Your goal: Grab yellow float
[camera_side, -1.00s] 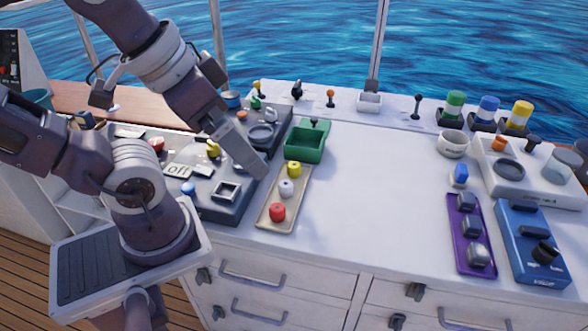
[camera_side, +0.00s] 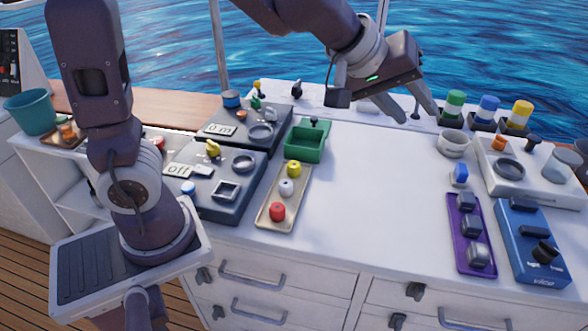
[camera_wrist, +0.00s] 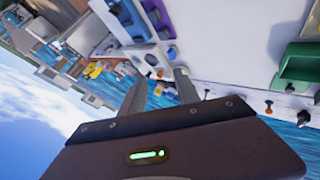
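A yellow and white banded cylinder (camera_side: 520,116), which looks like the yellow float, stands in a dark holder at the back right of the counter. It is the rightmost of a row with a blue and white one (camera_side: 487,111) and a green and white one (camera_side: 454,107). My gripper (camera_side: 418,118) is left of this row and appears raised above the counter's back part. Its two fingers are spread, with nothing between them.
A white bowl (camera_side: 452,144) and a white panel (camera_side: 550,190) stand in front of the row. A purple tray (camera_side: 467,250) and blue box (camera_side: 525,225) lie nearer. A green bin (camera_side: 304,146) is left. The counter's middle (camera_side: 375,195) is clear.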

